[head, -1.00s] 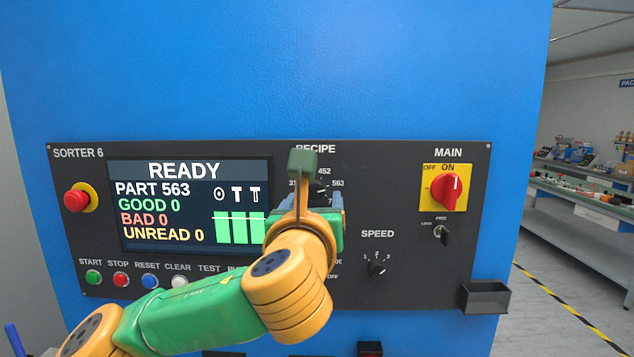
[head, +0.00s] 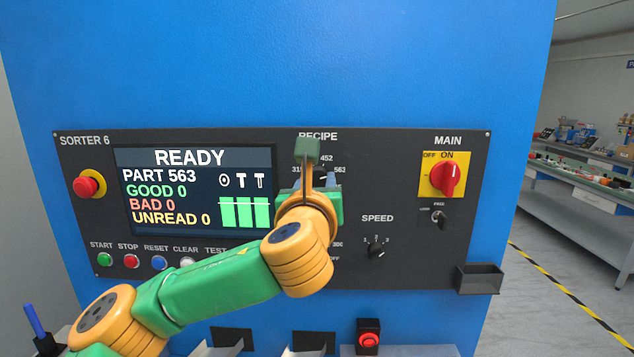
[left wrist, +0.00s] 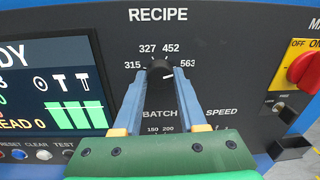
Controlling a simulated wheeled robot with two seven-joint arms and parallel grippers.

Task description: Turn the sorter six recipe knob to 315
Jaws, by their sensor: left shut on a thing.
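The recipe knob (left wrist: 161,72) is a small black dial on the dark panel, under the RECIPE label, with 315, 327, 452 and 563 around it. Its white mark points right, toward the 563 side. My left gripper (left wrist: 160,80) is shut on the knob, with one blue-grey finger on each side of it. In the head view my left gripper (head: 322,181) and its wrist hide most of the knob. The display (head: 195,190) reads READY and PART 563. My right gripper is in neither current view.
The red main switch (head: 447,175) and the speed knob (head: 376,251) are to the right. Coloured push buttons (head: 131,261) and a red emergency stop (head: 87,184) are to the left. A black bin (head: 480,278) sticks out at the panel's lower right.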

